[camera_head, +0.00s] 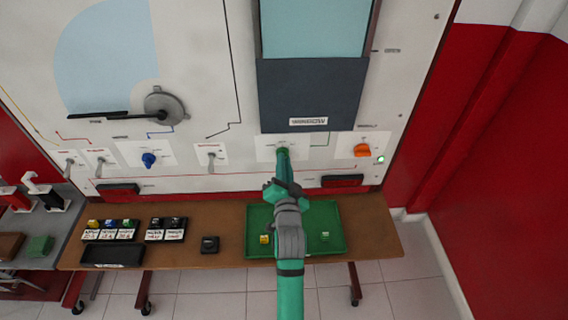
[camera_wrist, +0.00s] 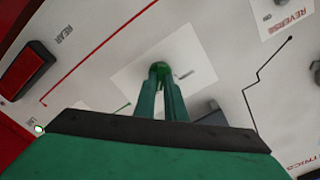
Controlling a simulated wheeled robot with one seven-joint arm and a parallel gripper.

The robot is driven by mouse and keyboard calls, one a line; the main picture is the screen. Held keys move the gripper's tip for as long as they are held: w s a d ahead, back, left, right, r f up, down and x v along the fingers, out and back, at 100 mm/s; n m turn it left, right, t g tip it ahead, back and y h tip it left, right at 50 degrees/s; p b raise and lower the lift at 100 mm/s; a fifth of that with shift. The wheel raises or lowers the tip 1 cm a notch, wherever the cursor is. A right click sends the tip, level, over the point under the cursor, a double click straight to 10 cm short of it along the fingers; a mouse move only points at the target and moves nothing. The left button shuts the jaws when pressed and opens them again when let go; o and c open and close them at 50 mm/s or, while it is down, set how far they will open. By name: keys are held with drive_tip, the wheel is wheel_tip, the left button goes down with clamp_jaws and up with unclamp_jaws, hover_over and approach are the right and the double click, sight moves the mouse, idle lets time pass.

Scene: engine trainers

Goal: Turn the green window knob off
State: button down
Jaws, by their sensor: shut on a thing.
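The green window knob (camera_wrist: 158,70) sits on a white label plate on the trainer panel. My gripper (camera_wrist: 160,88) is shut on the knob, with a finger on either side of it in the wrist view. In the head view my gripper (camera_head: 282,160) reaches up to the panel below the dark window box (camera_head: 312,92), and it hides most of the knob. The small print beside the knob is too blurred to read, so I cannot tell its setting.
An orange knob (camera_head: 362,150) with a lit lamp (camera_head: 380,159) is to the right. A blue knob (camera_head: 149,160) and toggle switches (camera_head: 211,160) are to the left. Below stands a brown table (camera_head: 378,238) with a green tray (camera_head: 338,212) and a black block (camera_head: 209,244).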

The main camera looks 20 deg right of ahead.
drive_tip(key=shift+a+n, duration=0.15)
drive_tip(key=shift+n, duration=3.95)
drive_tip(key=shift+r, duration=0.1)
drive_tip(key=shift+w, duration=0.1)
drive_tip(key=c, duration=1.8)
unclamp_jaws()
drive_tip(key=shift+s, duration=0.2)
drive_tip(key=v, duration=1)
drive_tip(key=shift+s+a, duration=0.1)
drive_tip(key=shift+s, duration=0.15)
